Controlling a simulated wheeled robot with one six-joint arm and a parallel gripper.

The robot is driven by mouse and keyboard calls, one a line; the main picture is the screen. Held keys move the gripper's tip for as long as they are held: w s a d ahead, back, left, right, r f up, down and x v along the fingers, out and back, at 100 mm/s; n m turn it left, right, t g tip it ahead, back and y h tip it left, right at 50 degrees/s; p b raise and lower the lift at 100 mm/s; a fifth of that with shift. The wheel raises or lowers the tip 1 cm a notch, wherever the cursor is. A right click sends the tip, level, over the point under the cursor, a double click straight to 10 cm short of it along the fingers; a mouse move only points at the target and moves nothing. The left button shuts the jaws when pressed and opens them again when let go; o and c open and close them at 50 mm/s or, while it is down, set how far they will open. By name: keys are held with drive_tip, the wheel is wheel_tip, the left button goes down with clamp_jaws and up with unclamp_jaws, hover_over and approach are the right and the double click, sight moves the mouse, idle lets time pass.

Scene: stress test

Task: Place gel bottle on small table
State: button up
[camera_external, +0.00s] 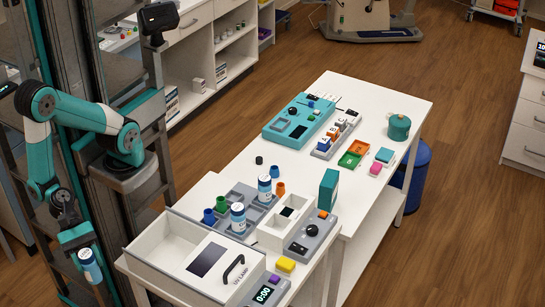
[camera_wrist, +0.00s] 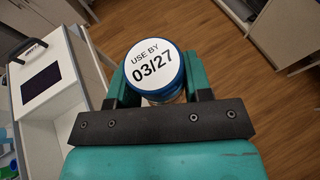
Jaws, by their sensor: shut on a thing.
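My gripper (camera_external: 76,238) is shut on a bottle (camera_external: 89,267) with a white and blue body, likely the gel bottle, and holds it in the air to the left of the white tables. In the wrist view, the bottle's round lid (camera_wrist: 153,69) reads "USE BY 03/27" and sits between the green fingers of my gripper (camera_wrist: 158,88). Most of its body is hidden there. Two similar bottles (camera_external: 265,190) (camera_external: 238,218) stand in a grey tray on the nearer white table (camera_external: 207,187). A longer white table (camera_external: 350,205) adjoins it; I cannot tell which is the small table.
A white UV lamp box (camera_external: 160,250) fills the nearer table's left end. A grey divided tray (camera_external: 243,197), a white divided box (camera_external: 270,236) and a teal box (camera_external: 328,190) crowd the surface. The longer table has a bare strip at its front. A blue bin (camera_external: 415,170) stands beside it.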

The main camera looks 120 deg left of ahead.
drive_tip(key=w+a+r+n+t+y+p, duration=0.1)
drive_tip(key=w+a+r+n+y+p, duration=0.55)
drive_tip(key=p, duration=0.65)
drive_tip(key=s+a+f+n+y+p, duration=0.1)
drive_tip(key=s+a+f+y+p, duration=0.15)
drive_tip(key=a, duration=0.75)
drive_tip(key=s+a+f+n+g+y+p, duration=0.1)
drive_tip(key=a+f+p, duration=0.15)
drive_tip(key=a, duration=0.65)
drive_tip(key=s+a+f+n+y+p, duration=0.1)
drive_tip(key=a+f+n+y, duration=0.15)
drive_tip(key=a, duration=0.75)
drive_tip(key=s+a+f+n+g+y+b, duration=0.2)
drive_tip(key=s+a+f, duration=0.25)
drive_tip(key=a, duration=0.45)
drive_tip(key=shift+s+f+b, duration=0.15)
drive_tip(key=shift+f+b, duration=0.2)
drive_tip(key=shift+f, duration=1.6)
drive_tip(key=shift+s+f+b, duration=0.15)
drive_tip(key=shift+f+b, duration=0.2)
drive_tip(key=shift+f, duration=1.6)
drive_tip(key=shift+f, duration=0.15)
